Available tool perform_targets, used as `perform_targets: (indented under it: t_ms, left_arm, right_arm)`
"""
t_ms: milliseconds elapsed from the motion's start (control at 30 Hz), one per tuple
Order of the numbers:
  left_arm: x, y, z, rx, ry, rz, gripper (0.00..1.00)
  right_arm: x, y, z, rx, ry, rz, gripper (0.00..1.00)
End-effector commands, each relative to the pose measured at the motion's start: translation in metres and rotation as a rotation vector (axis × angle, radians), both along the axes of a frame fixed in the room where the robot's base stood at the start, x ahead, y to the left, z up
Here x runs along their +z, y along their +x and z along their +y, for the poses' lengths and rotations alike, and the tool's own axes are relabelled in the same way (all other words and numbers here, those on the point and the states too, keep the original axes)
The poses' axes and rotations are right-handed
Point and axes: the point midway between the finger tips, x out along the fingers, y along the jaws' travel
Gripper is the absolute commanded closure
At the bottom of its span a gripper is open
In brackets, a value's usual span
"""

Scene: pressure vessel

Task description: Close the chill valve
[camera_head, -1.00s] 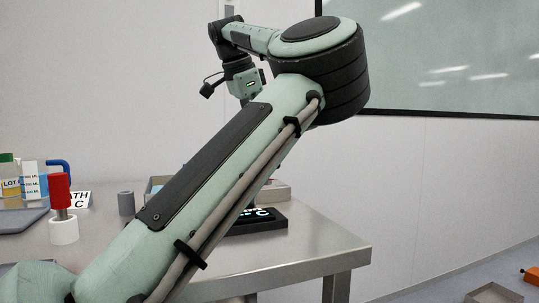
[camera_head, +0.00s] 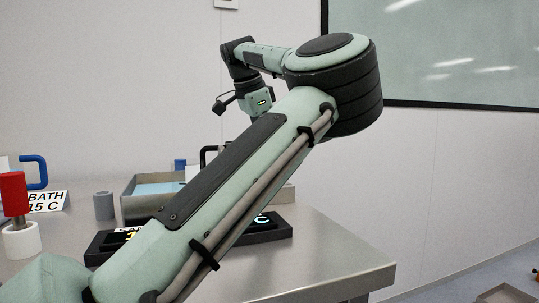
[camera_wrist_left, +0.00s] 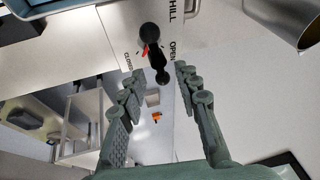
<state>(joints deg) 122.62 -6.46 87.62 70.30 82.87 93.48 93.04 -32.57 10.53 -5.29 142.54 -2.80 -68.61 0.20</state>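In the left wrist view, the chill valve's black lever (camera_wrist_left: 161,70) has a round black hub (camera_wrist_left: 150,32) and a small red mark. The lever's end points down the picture, slightly right. My left gripper (camera_wrist_left: 155,80) is open, its fingers on either side of the lever's end; I cannot tell whether they touch it. In the head view, my left arm hides this gripper and the valve. My right gripper is not in view.
A metal table (camera_head: 330,262) carries a red-handled piece in a white cylinder (camera_head: 20,240), a grey cylinder (camera_head: 104,205), a "BATH 15 C" sign (camera_head: 47,201), a metal tray (camera_head: 135,207) and black displays (camera_head: 268,232). A metal vessel (camera_wrist_left: 285,18) is beside the plate.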

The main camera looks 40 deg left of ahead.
Motion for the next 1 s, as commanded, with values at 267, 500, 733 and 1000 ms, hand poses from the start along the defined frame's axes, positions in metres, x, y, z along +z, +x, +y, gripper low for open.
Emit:
perform_targets:
  t_ms: [267,500,733,1000]
  left_arm:
    - [-0.011,0.005,0.000,0.000,0.000,0.000,0.68]
    - [-0.010,0.005,0.000,0.000,0.000,0.000,0.80]
    - [-0.010,0.005,0.000,0.000,0.000,0.000,1.00]
    - [-0.008,0.005,0.000,-0.016,-0.001,0.000,1.00]
  right_arm:
    - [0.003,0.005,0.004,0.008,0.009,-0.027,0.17]
    - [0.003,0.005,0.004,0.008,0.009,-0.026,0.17]
    - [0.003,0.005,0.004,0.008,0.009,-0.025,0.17]
    - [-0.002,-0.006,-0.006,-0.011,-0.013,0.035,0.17]
